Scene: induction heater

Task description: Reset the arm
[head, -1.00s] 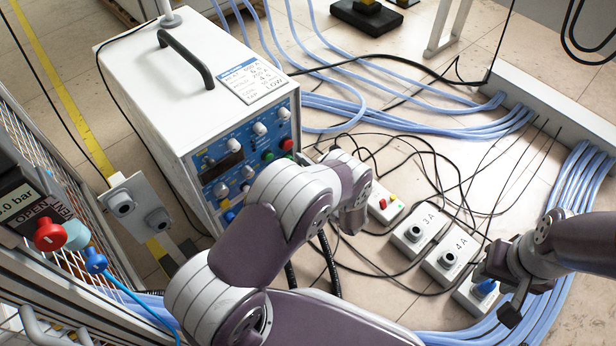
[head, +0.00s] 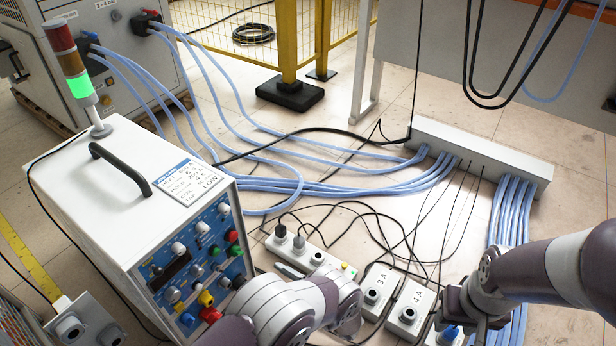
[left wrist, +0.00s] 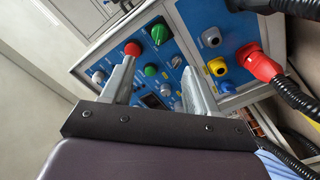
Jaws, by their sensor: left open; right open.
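My right gripper (head: 482,334) is at the lower right of the head view, beside a box with a blue plug (head: 450,332). Its jaws are partly cut off by the frame's lower edge, and nothing shows held in it. My left arm crosses the bottom of the head view in front of the heater unit (head: 105,187); its gripper cannot be made out there. In the left wrist view my left gripper (left wrist: 157,72) is open and empty. Its fingers point toward the heater's blue front panel, with a red knob (left wrist: 132,48) and a green knob (left wrist: 160,34).
Socket boxes marked 3 A (head: 377,291) and 4 A (head: 411,309) and a power strip (head: 310,254) lie on the floor among loose black cables. Blue hoses (head: 395,187) run to a grey manifold (head: 480,158). A red connector (left wrist: 260,64) sits in the panel, right of my left gripper.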

